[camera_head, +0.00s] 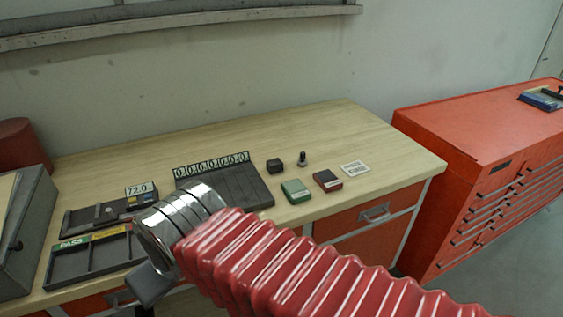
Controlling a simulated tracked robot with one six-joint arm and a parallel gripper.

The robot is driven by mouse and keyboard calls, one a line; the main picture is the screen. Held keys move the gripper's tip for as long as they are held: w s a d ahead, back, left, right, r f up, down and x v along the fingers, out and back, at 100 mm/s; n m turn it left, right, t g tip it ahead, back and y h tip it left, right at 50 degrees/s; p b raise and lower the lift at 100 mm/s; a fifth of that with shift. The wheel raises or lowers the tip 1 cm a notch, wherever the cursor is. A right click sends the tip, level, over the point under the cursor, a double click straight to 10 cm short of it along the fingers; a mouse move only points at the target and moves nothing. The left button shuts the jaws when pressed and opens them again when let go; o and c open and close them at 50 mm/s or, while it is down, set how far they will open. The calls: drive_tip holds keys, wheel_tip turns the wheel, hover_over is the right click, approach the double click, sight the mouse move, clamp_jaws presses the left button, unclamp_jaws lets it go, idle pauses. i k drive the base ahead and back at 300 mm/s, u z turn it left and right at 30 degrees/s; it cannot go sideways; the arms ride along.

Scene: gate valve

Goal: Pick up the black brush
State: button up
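No black brush can be told for certain. A small dark upright piece (302,160) with a narrow top and wider foot stands on the wooden bench; it is too small to identify. A black handle-like shape lies on a blue tray (538,101) on the red cabinet, partly cut off by the right edge. My gripper (148,288) shows only as a dark grey part below my shiny wrist, low at the left, over the bench's front edge. It is well apart from both dark pieces. Its fingertips are hidden or unclear, so its opening cannot be told.
A red cabinet (450,125) stands right. The bench's back right is clear.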

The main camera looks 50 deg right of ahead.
sight(301, 162)
drive_tip(key=u, duration=0.65)
drive_tip(key=k, duration=1.25)
drive_tip(key=z, duration=1)
drive_tip(key=i, duration=1)
drive_tip(key=z, duration=0.15)
